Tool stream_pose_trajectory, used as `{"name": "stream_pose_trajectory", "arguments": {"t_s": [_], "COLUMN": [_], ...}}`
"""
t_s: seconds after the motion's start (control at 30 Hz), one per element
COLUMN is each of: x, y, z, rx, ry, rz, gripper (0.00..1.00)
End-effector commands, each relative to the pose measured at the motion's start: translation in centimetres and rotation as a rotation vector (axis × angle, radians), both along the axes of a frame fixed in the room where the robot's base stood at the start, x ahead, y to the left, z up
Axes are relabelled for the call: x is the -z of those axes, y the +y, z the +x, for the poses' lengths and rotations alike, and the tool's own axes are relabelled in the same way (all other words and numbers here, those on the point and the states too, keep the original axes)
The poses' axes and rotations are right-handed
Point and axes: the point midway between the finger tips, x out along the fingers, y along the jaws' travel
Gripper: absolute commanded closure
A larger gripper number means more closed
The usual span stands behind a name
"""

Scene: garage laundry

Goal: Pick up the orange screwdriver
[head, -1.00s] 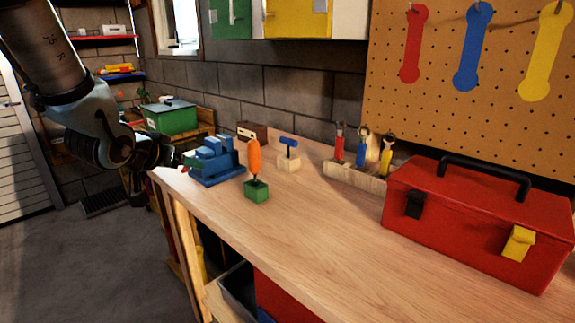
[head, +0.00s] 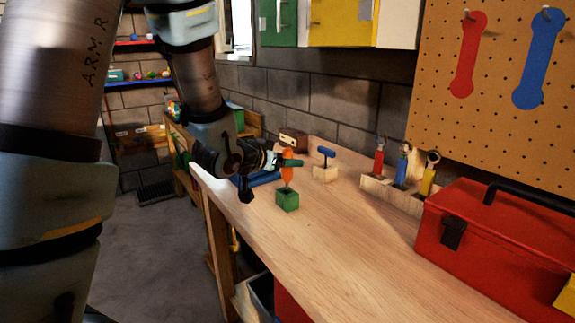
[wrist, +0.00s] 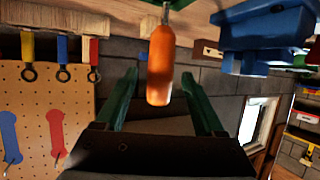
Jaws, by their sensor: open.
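The orange screwdriver (head: 287,177) stands upright, handle up, in a small green block (head: 288,201) on the workbench. My gripper (head: 284,163) is at its handle, with a green finger crossing in front of the upper part. In the wrist view, which looks upside down, the orange handle (wrist: 160,68) hangs between the two green fingers of my open gripper (wrist: 159,80). Gaps show on both sides of the handle. The handle's end reaches in past the fingertips. The green block is mostly cut off at the top of that view.
A blue vise (wrist: 262,30) is close beside the screwdriver and is mostly hidden behind my gripper in the head view. A wooden block with a blue T-handle (head: 326,172), a tool rack (head: 392,190) and a red toolbox (head: 490,245) stand farther right. The bench front is clear.

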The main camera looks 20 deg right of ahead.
Motion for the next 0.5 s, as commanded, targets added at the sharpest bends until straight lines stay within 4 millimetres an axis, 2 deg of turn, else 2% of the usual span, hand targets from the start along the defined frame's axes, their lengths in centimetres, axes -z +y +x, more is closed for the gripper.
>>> {"name": "stream_pose_trajectory", "arguments": {"t_s": [0.23, 0.5], "x": [0.8, 1.4], "y": [-2.7, -3.5], "z": [1.6, 2.2], "rx": [0.002, 0.0], "ry": [0.002, 0.001], "rz": [0.003, 0.0], "gripper": [0.29, 0.29]}}
